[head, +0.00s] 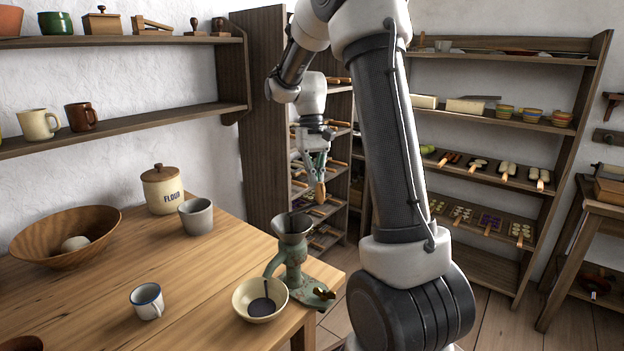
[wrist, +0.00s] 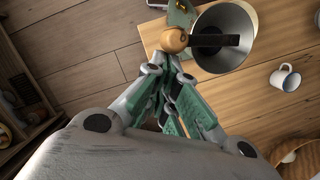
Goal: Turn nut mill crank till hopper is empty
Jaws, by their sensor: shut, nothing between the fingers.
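The green nut mill (head: 292,262) stands at the table's right corner, its grey hopper (head: 292,226) facing up. In the wrist view the hopper (wrist: 232,62) is seen from above with a dark bar across it; I cannot tell what is inside. A round wooden knob (wrist: 174,40) is at the end of this bar, right at my fingertips. My gripper (head: 319,178) is shut and points down above and right of the hopper; it also shows in the wrist view (wrist: 167,62). Whether it touches the knob is unclear. A cream bowl (head: 244,301) with a dark patch inside sits beside the mill.
On the table (head: 120,300) are a white enamel mug (head: 147,301), a grey cup (head: 196,217), a flour jar (head: 161,190) and a wooden bowl (head: 35,243). Shelves (head: 480,118) stand behind my arm.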

